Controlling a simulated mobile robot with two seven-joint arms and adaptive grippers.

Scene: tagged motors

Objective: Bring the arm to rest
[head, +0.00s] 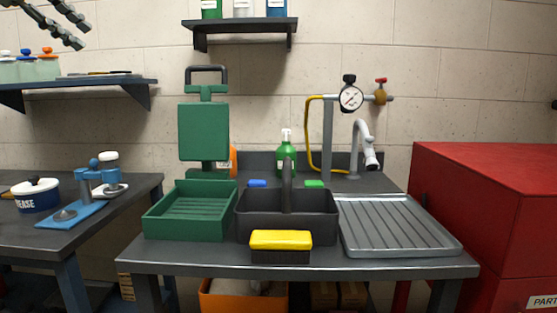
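My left gripper (82,36) hangs in the upper left corner of the head view, in front of the wall. Its two dark and silver fingers point down and to the right, with a gap between their tips. Nothing shows between them. It is above the wall shelf and apart from everything. The rest of the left arm is out of the picture. My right gripper is not in view.
A dark bench (200,256) carries a green tray (180,234), a dark bin (262,225), a yellow-topped block (280,240) and a ribbed metal tray (400,228). A wall shelf (135,88) is at left, a red cabinet (480,200) at right.

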